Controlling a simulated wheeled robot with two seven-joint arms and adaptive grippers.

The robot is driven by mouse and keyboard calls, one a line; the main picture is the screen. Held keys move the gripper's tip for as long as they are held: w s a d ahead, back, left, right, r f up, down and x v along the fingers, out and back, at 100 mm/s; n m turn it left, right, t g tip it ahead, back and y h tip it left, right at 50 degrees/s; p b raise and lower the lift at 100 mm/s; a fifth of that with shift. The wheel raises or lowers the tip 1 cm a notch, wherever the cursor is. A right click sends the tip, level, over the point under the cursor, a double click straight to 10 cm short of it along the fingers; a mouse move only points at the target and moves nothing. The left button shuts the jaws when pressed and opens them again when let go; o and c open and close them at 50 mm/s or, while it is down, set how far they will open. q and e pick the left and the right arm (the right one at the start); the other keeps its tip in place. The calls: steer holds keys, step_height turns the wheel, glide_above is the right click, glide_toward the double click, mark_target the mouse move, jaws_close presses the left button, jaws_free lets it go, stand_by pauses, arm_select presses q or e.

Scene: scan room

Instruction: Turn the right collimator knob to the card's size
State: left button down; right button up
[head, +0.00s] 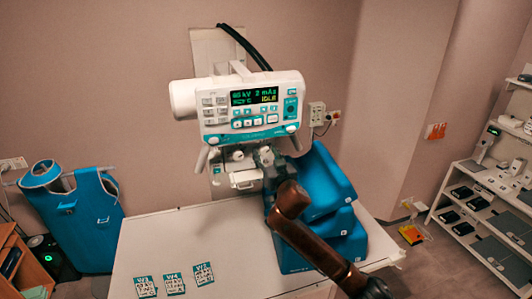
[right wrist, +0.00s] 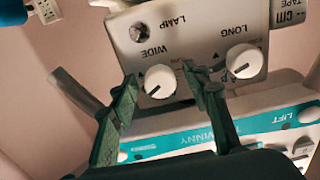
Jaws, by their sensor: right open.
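The collimator box (right wrist: 185,45) under the X-ray head shows upside down in the right wrist view. Its white WIDE knob (right wrist: 159,81) has a small dark mark near its lower edge. The white LONG knob (right wrist: 243,61) is to its right there. In the head view, one white knob (head: 237,156) shows left of my right gripper (head: 266,155); the other is hidden behind the gripper. My right gripper (right wrist: 160,84) is open, its fingers on both sides of the WIDE knob. I cannot tell whether they touch it. Several-marked cards (head: 174,284) lie on the table. My left gripper is not in view.
The X-ray head (head: 245,108) has a lit display (head: 254,96). Blue blocks (head: 325,185) stand on the white table (head: 225,230), close to my right arm. A blue apron (head: 80,215) hangs at the left; shelves (head: 490,195) stand at the right. The table's middle is clear.

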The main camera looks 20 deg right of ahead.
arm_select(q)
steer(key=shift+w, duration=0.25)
arm_select(e)
steer(key=shift+c, duration=0.3)
steer(key=c, duration=1.1)
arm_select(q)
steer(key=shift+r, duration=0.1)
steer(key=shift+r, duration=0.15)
arm_select(e)
steer(key=shift+n, duration=0.3)
steer(key=n+p, duration=0.1)
steer(key=n, duration=0.1)
steer(key=shift+n+p, duration=0.3)
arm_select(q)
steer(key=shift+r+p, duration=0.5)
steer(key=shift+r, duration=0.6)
arm_select(e)
steer(key=shift+n, duration=1.2)
steer(key=o, duration=1.2)
steer(key=shift+c, duration=0.2)
